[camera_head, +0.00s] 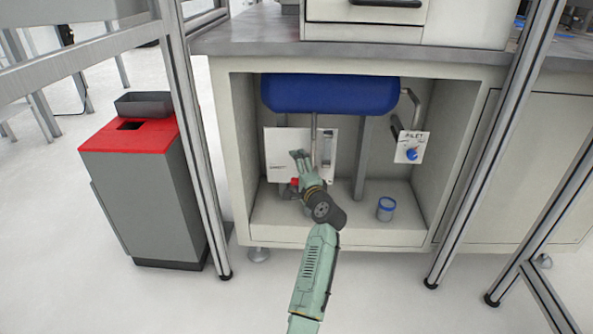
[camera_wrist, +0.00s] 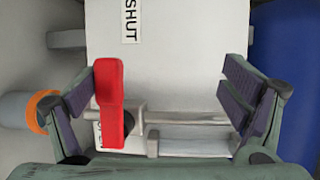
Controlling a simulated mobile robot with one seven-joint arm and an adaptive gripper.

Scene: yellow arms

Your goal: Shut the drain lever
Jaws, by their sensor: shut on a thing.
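The red drain lever (camera_wrist: 110,105) stands between my two fingers, close against the left one in the wrist view. The lever sits on a pale valve and pipe in front of a white panel (camera_wrist: 190,45) marked "SHUT"; a second label is mostly covered. My gripper (camera_head: 300,160) is at this panel (camera_head: 281,145) inside the cabinet. The lever's red also shows faintly beside my gripper in the head view.
A blue tank (camera_head: 330,94) hangs above the panel. An inlet panel with a blue knob (camera_head: 412,154) is at the right. A blue-rimmed can (camera_head: 386,209) stands on the cabinet floor. Metal frame posts flank the cabinet, and a red-topped bin (camera_head: 130,137) stands left.

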